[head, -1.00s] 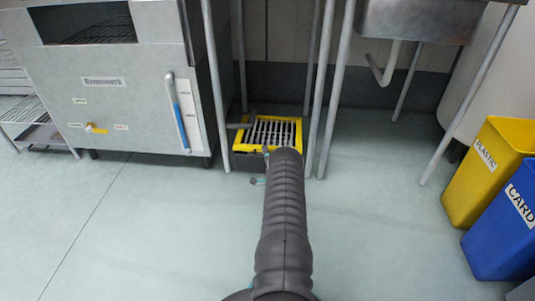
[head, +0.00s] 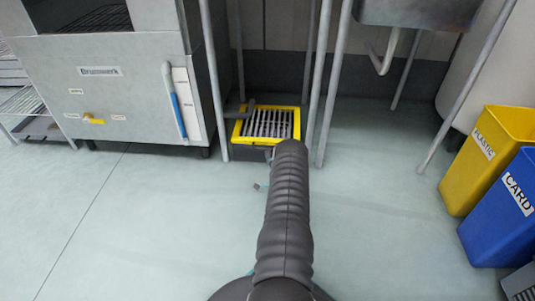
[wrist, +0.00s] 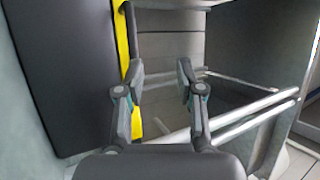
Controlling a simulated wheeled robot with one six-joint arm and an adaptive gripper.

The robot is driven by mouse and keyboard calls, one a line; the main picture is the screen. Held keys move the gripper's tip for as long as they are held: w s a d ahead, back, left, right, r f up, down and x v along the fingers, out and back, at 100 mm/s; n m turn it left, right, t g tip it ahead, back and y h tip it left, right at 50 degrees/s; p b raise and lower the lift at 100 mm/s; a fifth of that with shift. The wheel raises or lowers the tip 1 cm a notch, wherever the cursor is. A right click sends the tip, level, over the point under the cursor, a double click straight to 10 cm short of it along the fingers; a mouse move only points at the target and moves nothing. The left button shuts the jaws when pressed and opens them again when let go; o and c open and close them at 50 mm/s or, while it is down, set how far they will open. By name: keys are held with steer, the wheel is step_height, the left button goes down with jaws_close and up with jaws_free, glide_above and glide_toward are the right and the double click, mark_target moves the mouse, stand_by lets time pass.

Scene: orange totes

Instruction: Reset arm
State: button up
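My gripper shows in the wrist view (wrist: 160,75) with its two fingers spread apart and nothing between them. In the head view my dark ribbed arm reaches forward over the floor and mostly hides the gripper; only small teal-grey bits show beside the arm's far end. The arm's far end appears just in front of a yellow-framed floor grate (head: 268,123).
A steel machine (head: 105,100) stands left of the grate. Metal legs (head: 318,85) stand around the grate, and a sink (head: 415,12) is above right. A yellow bin (head: 485,165) and blue bin (head: 505,215) stand at right. Floor between is clear.

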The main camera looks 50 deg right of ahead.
stand_by(0.5)
steer(key=w+a+r+n+g+y+p, duration=0.1)
steer(key=w+a+r+n, duration=0.15)
steer(key=w+r, duration=0.7)
steer(key=w+a+r+n+g+y+p, duration=0.1)
steer(key=w+r+n+g+y+p, duration=0.15)
steer(key=w+r, duration=0.65)
steer(key=s+a+r+n+g+y+p, duration=0.1)
steer(key=a+r+n+g, duration=0.15)
steer(key=a+r, duration=0.75)
steer(key=s+a+r+n+g+y+p, duration=0.1)
steer(key=s+a+r+n, duration=0.15)
steer(key=a+r, duration=0.75)
steer(key=s+a+r+n+g+y+p, duration=0.25)
steer(key=s+a+r+n, duration=0.25)
steer(key=s+a+r, duration=0.9)
steer(key=s+a+n+g+p, duration=0.1)
steer(key=s+a, duration=0.3)
steer(key=s, duration=0.4)
steer(key=s+a+r+n+g+y, duration=0.1)
steer(key=s+a+n+g, duration=0.1)
steer(key=s, duration=0.7)
steer(key=s+a+n+g+y+p, duration=0.1)
steer(key=s+a+n+g, duration=0.1)
steer(key=s+a, duration=0.3)
steer(key=s+n, duration=0.1)
steer(key=s, duration=0.3)
steer(key=shift+s+a+r+p, duration=0.15)
steer(key=shift+a+p, duration=0.15)
steer(key=shift+p, duration=0.05)
